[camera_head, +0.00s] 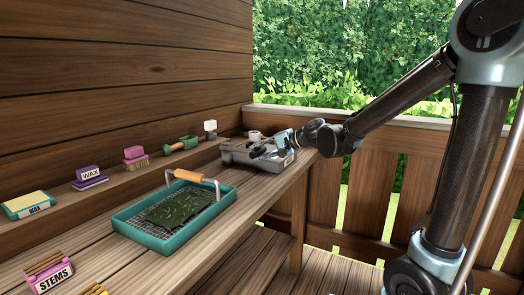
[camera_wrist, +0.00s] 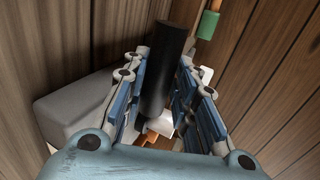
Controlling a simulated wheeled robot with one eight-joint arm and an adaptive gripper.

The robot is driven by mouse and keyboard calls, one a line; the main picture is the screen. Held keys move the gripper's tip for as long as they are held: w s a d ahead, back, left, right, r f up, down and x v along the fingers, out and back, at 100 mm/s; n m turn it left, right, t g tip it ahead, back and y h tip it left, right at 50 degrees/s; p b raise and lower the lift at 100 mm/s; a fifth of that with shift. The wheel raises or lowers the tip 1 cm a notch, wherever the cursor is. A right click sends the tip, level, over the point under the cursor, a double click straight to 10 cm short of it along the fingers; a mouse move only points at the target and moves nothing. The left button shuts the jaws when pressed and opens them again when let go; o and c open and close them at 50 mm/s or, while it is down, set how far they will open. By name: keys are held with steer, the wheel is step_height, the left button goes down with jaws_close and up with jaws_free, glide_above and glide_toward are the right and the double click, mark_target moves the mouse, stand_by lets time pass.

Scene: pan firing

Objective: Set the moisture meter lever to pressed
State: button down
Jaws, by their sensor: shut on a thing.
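The moisture meter (camera_head: 275,163) is a grey box on the far end of the bench. Its grey body also shows at the left of the wrist view (camera_wrist: 75,108). My gripper (camera_head: 258,150) is over the top of it, reaching in from the right. In the wrist view, my gripper (camera_wrist: 165,100) has its blue pads on both sides of a black cylindrical lever handle (camera_wrist: 166,65) and is shut on it. The lever's base is hidden by my fingers, so its exact angle cannot be told.
A teal tray (camera_head: 150,237) with dark green leaves and a wooden handle stands mid-bench. A green tool (camera_head: 182,144), a small white item (camera_head: 210,128), brushes and a stems box (camera_head: 50,275) line the left. A wooden wall is at the left, a railing (camera_head: 390,180) at the right.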

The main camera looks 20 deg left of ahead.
stand_by(0.3)
steer(key=c, duration=1.4)
jaws_free()
steer(key=shift+w+a+f, duration=0.1)
steer(key=shift+o, duration=0.2)
steer(key=v, duration=1.2)
